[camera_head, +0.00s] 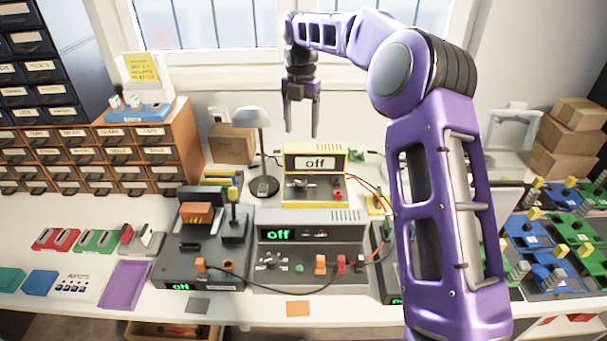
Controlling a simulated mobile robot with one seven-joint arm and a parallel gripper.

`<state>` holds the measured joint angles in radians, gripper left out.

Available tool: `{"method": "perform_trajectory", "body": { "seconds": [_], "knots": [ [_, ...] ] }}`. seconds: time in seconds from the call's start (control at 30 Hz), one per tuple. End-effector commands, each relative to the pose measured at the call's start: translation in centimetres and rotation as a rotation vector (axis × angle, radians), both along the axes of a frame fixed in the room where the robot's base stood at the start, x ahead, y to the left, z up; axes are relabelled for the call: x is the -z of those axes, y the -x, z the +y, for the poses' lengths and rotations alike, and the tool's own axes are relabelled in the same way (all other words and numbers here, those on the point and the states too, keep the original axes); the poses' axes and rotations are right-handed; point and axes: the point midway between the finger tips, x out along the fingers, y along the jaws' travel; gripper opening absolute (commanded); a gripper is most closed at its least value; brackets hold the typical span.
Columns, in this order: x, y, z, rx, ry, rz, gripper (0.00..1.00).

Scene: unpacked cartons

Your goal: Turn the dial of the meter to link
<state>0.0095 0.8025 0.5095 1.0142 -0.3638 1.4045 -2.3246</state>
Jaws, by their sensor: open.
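The meter (315,162) is a yellow-framed box whose screen reads "off", standing on the workbench behind a grey device. Its dial (300,184) is on the front face, below the screen; the dial markings are too small to read. My gripper (302,128) hangs with its fingers pointing down, above and behind the meter in the picture. It is open and empty, apart from the meter and the dial.
A grey device (312,232) with a green "off" display stands in front of the meter. A desk lamp (251,120) stands left of it. Red and black cables (368,190) run on the right. Blue and green modules (545,240) crowd the right side.

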Motion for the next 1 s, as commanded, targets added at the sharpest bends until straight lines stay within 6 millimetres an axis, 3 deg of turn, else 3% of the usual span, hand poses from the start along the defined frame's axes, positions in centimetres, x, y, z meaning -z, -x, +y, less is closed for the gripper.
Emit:
{"method": "perform_trajectory", "body": {
  "seconds": [0.17,0.7,1.0],
  "knots": [
    [2.5,0.1,0.0,-0.003,0.001,0.005,0.71],
    [13.9,0.1,0.0,-0.001,0.001,0.003,0.71],
    [17.0,0.0,0.1,-0.001,0.000,0.001,0.71]
  ]
}}
